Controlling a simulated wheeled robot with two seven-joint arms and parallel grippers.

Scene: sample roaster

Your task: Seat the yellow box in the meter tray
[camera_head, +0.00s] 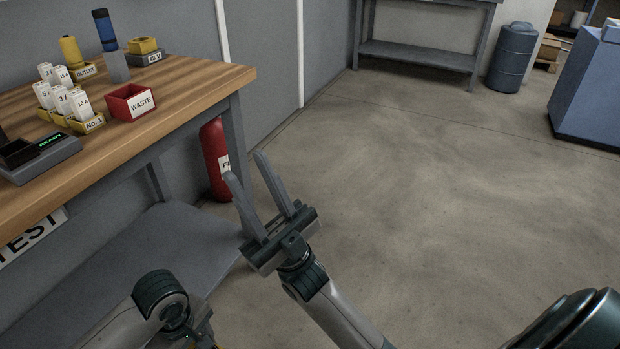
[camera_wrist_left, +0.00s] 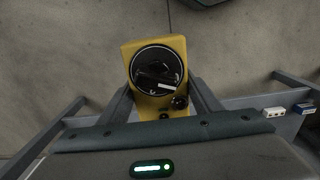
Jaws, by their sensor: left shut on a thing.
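The yellow box (camera_wrist_left: 158,60), with a black round dial and a small dark knob on its face, is held between the two fingers of my left gripper (camera_wrist_left: 163,98) in the left wrist view. In the head view my left arm comes in at the bottom left, and its gripper is out of sight. My right gripper (camera_head: 246,168) is open and empty over the floor, just right of the bench. I cannot make out a tray marked for a meter. A dark open tray (camera_head: 18,153) sits on a grey unit with a green READY readout at the left bench edge.
The wooden bench (camera_head: 190,82) carries a red WASTE bin (camera_head: 131,102), yellow holders with white numbered pieces (camera_head: 76,104), a blue-topped cylinder (camera_head: 105,30) and a yellow-topped 40 V block (camera_head: 143,46). A red extinguisher (camera_head: 215,155) stands beside the bench leg. Open floor lies right.

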